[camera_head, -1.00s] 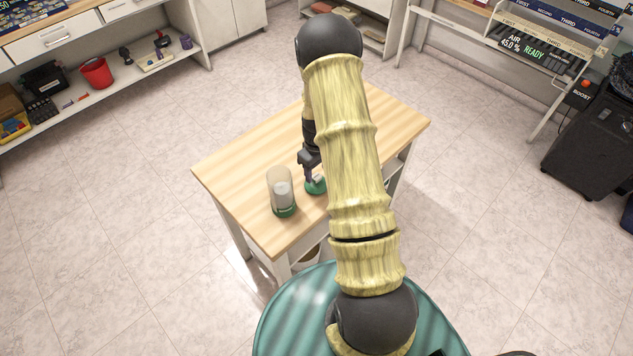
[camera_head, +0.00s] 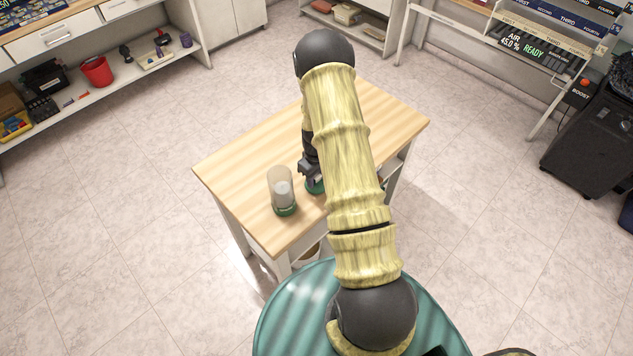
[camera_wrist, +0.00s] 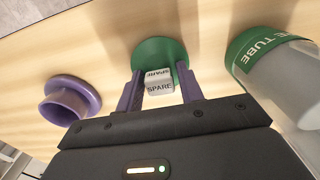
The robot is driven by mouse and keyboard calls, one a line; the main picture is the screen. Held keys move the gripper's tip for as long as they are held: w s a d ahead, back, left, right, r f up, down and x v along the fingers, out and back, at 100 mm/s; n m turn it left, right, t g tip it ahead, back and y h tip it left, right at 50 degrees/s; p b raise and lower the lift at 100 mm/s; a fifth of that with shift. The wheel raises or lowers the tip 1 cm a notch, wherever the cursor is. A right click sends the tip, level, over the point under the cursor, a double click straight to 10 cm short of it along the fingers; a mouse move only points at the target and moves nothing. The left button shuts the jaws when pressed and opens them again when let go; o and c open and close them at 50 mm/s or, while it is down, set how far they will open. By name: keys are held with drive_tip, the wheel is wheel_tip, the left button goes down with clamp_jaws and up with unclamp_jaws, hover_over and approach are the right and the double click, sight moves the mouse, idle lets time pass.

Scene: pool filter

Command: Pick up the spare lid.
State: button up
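The spare lid is a round green disc with a white block knob marked SPARE, in the wrist view (camera_wrist: 160,52). In the head view the lid (camera_head: 314,187) lies on the wooden table (camera_head: 235,165), partly hidden by my gripper. My gripper (camera_wrist: 160,75) has two purple fingers, one on each side of the knob, pointing down at the lid. The fingers look open, with the knob between them and narrow gaps beside it. In the head view my gripper (camera_head: 311,176) is low over the lid.
A clear tube with a green labelled base (camera_head: 283,197) stands left of the lid, and close at the right in the wrist view (camera_wrist: 265,60). A purple flanged piece (camera_wrist: 70,98) lies left in the wrist view. The table's left part is clear.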

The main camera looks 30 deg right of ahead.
drive_tip(key=c, duration=0.6)
wheel_tip(320, 180, up, 10)
drive_tip(key=shift+r+b, duration=0.1)
drive_tip(key=shift+b, duration=0.95)
drive_tip(key=shift+d, duration=0.1)
